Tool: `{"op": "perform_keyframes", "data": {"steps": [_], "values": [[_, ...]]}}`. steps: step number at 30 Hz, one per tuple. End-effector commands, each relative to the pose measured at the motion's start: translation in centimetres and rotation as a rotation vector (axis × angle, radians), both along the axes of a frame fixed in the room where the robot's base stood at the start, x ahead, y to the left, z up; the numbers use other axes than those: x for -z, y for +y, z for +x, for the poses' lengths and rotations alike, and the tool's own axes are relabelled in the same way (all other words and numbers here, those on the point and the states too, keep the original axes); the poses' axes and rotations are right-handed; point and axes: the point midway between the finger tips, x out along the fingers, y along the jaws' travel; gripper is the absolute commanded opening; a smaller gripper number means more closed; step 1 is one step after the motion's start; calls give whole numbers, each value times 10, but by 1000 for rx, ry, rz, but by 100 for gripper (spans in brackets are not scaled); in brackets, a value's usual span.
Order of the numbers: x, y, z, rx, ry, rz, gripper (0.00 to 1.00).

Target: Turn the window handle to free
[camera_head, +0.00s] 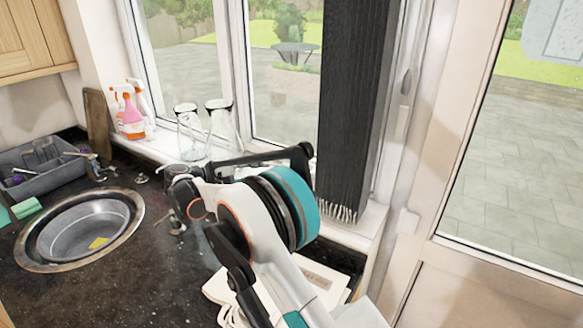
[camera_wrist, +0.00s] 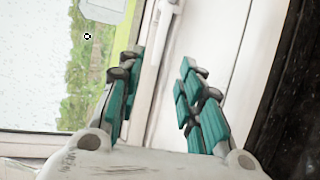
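A white, lever-like fitting, which looks like the window handle (camera_wrist: 170,6), shows at the top edge of the wrist view on the white frame; its upper part is cut off, so I cannot tell its full position. My gripper (camera_wrist: 160,72) is open and empty, its teal-padded fingers spread on either side of the frame below that fitting. No contact with it shows. In the head view, a slim pale handle (camera_head: 406,82) is on the upright frame right of the dark curtain; I cannot tell whether it is the same one. My gripper's fingers are not clear there.
A dark curtain (camera_head: 352,100) hangs before the window. Glass jars (camera_head: 190,135) and spray bottles (camera_head: 132,115) stand along the sill. A round sink (camera_head: 85,232) and a grey dish rack (camera_head: 40,165) are at left. A white device (camera_head: 325,280) lies beneath my arm.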

Motion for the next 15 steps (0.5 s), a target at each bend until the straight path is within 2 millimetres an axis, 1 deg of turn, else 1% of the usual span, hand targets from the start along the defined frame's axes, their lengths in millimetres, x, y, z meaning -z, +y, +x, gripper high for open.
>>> {"op": "perform_keyframes", "data": {"steps": [12, 15], "values": [[21, -66, 42, 2, 1, 2, 34], [25, -79, 51, 1, 1, 1, 34]]}}
